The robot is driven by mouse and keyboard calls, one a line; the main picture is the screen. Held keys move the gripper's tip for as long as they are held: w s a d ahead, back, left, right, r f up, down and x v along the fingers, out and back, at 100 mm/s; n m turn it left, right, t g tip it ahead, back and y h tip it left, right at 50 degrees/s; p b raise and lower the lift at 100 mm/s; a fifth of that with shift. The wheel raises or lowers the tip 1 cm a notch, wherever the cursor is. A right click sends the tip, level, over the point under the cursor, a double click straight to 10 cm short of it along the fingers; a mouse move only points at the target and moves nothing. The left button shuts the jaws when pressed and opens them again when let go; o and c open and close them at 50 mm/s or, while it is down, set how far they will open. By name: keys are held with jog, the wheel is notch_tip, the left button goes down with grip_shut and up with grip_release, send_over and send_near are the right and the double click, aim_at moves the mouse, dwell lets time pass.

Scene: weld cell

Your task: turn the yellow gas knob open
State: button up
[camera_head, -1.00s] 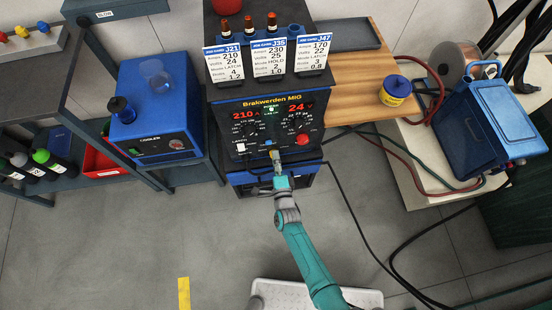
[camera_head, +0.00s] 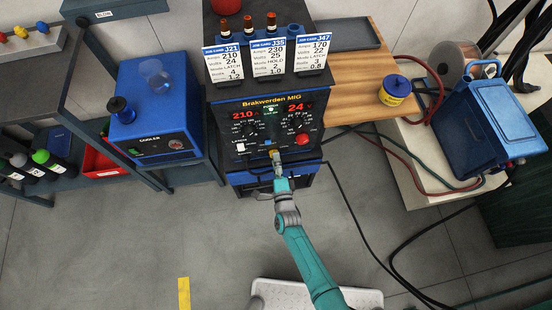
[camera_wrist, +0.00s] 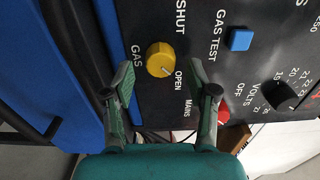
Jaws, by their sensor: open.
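The yellow gas knob (camera_wrist: 160,59) is on the dark front panel of the welder, between the words SHUT and OPEN in the wrist view. A pale mark on its face points to the lower right, toward the word OPEN. In the head view the knob (camera_head: 273,153) is small and partly hidden by my gripper (camera_head: 277,161). In the wrist view my gripper (camera_wrist: 160,75) is open, with one fingertip on each side of the knob. Gaps show between the fingertips and the knob, so it is not gripped.
A blue gas test button (camera_wrist: 240,39) and a black volts knob (camera_wrist: 285,95) sit close by. A blue cooler (camera_head: 155,110) stands left of the welder, a wooden bench (camera_head: 350,75) right. Cables hang at the right.

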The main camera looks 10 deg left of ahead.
jog(key=v, duration=1.1)
jog(key=shift+w, duration=0.1)
jog(key=s+d+r+n+h, duration=0.1)
jog(key=s+d+r+n, duration=0.7)
jog(key=s+d, duration=0.65)
jog(key=s+d+r+n+g+h, duration=0.1)
jog(key=s+d+r+n+h, duration=0.1)
jog(key=s+r, duration=0.5)
jog(key=s+d+r+n+g+h, duration=0.1)
jog(key=s+r+n, duration=0.4)
jog(key=r, duration=0.9)
jog(key=s+d+h, duration=0.1)
jog(key=d, duration=0.1)
jog(key=shift+s+d+r+g, duration=0.3)
jog(key=shift+s+r, duration=0.1)
